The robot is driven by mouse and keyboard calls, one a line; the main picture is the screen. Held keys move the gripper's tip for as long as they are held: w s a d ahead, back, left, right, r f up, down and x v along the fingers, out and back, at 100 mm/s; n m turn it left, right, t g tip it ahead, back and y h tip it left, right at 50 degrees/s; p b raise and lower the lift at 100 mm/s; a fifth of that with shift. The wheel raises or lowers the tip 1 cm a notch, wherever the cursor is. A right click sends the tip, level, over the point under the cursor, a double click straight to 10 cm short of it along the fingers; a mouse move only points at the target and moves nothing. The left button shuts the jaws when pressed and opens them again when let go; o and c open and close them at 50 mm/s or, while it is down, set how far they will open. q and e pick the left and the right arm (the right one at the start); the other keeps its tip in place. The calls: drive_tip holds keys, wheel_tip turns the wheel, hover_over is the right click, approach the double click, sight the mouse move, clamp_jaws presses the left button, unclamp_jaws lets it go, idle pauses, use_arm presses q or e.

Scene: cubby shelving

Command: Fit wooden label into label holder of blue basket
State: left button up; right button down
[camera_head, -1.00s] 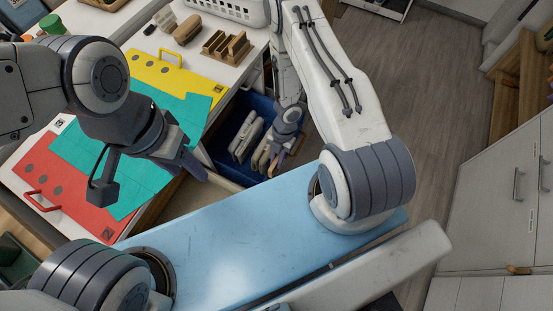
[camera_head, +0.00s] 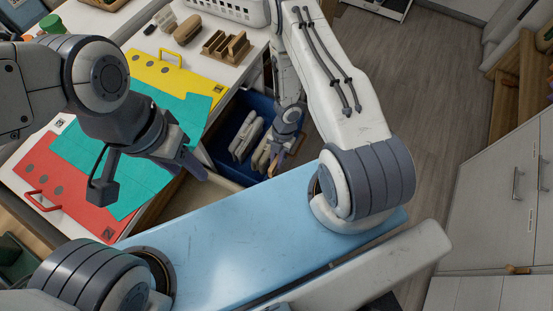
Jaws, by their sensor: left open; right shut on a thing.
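The blue basket (camera_head: 226,161) stands in the cubby below the white top, right of the mats. Pale folded items (camera_head: 246,137) stand inside it. My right gripper (camera_head: 274,167) reaches down at the basket's front right and is shut on a small brown piece, which seems to be the wooden label (camera_head: 272,170); it is mostly hidden by the fingers. The label holder cannot be made out. My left gripper (camera_head: 196,172) is open and empty, left of the basket and above the edge of the white top.
Red, teal (camera_head: 125,165) and yellow (camera_head: 160,80) sheets lie on the white top. A wooden rack (camera_head: 227,47), a brown case (camera_head: 187,30) and a white basket (camera_head: 225,8) stand behind. Wooden floor (camera_head: 440,110) is clear at right.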

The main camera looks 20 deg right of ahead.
drive_tip(key=shift+f+b, duration=1.2)
drive_tip(key=shift+f, duration=0.4)
drive_tip(key=c, duration=0.8)
unclamp_jaws()
drive_tip(key=shift+o, duration=0.2)
drive_tip(key=shift+r, duration=0.1)
drive_tip(key=p+v, duration=0.3)
drive_tip(key=v, duration=0.7)
drive_tip(key=shift+w+d+r, duration=0.1)
drive_tip(key=shift+w+r, duration=0.05)
